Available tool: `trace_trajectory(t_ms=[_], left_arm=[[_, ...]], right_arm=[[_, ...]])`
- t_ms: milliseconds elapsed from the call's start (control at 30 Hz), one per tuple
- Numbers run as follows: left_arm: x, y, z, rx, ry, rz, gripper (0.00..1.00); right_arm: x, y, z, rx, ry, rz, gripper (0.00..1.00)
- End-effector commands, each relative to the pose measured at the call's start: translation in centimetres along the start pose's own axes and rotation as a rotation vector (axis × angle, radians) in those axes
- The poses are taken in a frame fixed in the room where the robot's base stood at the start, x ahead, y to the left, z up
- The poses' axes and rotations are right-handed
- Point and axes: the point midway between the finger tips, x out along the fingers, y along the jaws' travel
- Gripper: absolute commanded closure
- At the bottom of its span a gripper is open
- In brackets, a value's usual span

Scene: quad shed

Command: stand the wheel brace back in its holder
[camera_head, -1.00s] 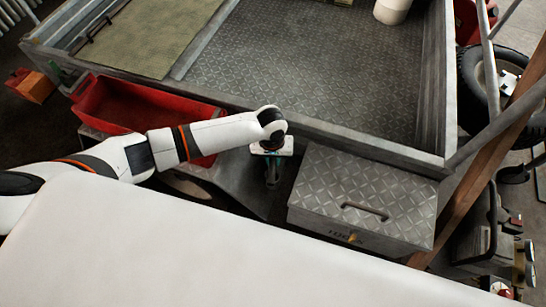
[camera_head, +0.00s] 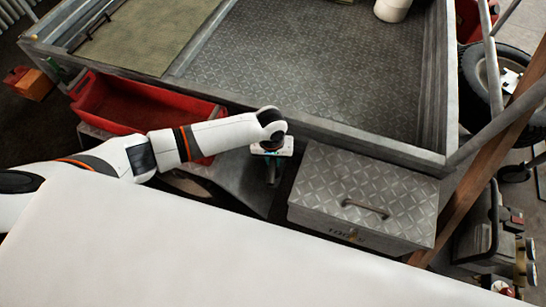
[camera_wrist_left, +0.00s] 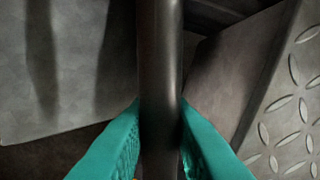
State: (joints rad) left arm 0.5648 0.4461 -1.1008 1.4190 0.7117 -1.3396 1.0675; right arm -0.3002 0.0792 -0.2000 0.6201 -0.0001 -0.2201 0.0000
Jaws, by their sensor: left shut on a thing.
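My left gripper (camera_head: 272,173) is over the gap to the left of the toolbox, below the trailer's edge. In the left wrist view its teal fingers (camera_wrist_left: 160,150) are shut around a dark, smooth metal bar, which I take to be the wheel brace (camera_wrist_left: 160,70). The bar runs from the top of that view down between the fingers. Its ends are out of that view, and in the head view my wrist hides most of it. I cannot make out the holder in either view. My right gripper is not in view.
A grey tread-plate toolbox (camera_head: 365,193) stands close to the right of my left gripper. The metal trailer bed (camera_head: 310,75) is behind. A brown post (camera_head: 480,175) slants at the right.

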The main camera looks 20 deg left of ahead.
Motion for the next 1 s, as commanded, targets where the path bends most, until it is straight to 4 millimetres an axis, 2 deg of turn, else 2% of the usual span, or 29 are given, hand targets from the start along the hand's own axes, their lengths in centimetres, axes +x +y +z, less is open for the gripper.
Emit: trace_trajectory(t_ms=[733, 767, 800, 900, 1000], left_arm=[[1.1, 0.0, 0.0, 0.0, -0.001, -0.001, 1.0], [1.0, 0.0, 0.0, 0.0, -0.001, -0.001, 0.77], [1.0, 0.0, 0.0, 0.0, -0.001, -0.001, 0.71], [1.0, 0.0, 0.0, 0.0, -0.001, -0.001, 0.55], [1.0, 0.0, 0.0, 0.0, -0.001, -0.001, 0.55]], right_arm=[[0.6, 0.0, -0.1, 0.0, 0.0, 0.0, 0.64], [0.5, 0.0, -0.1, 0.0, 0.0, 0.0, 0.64], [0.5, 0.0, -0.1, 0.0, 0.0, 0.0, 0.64], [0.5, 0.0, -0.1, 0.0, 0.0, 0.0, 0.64], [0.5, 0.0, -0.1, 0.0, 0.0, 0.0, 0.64]])
